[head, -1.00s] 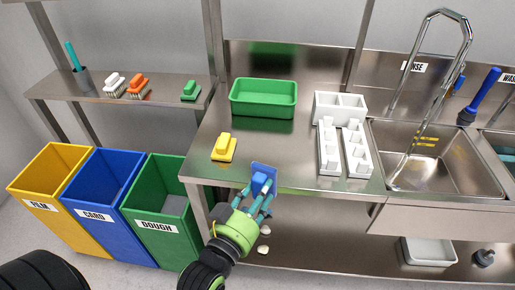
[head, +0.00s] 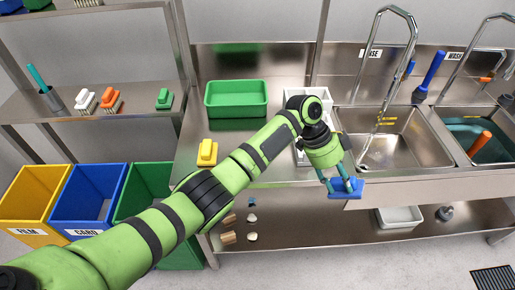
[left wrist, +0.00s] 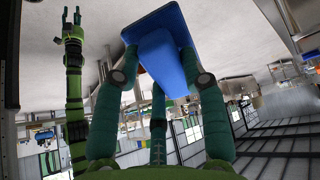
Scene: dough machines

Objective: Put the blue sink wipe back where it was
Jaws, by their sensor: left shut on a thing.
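The blue sink wipe (head: 347,189), a flat blue pad with a raised grip, is held in my left gripper (head: 341,184), whose teal fingers are shut on it. They are in front of the steel counter's front edge, below the rinse sink. In the left wrist view the wipe (left wrist: 160,50) sits between the fingers (left wrist: 160,88), its pad on the far side. My right gripper (left wrist: 72,18) shows at the upper left of the left wrist view, fingers apart and empty.
The rinse sink (head: 390,140) has a tall tap. A green tub (head: 236,98) and yellow brush (head: 207,153) stand on the counter. White holders (head: 303,150) are partly hidden by my arm. A wash sink (head: 488,140) is at right. A white tray (head: 400,217) sits on the lower shelf.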

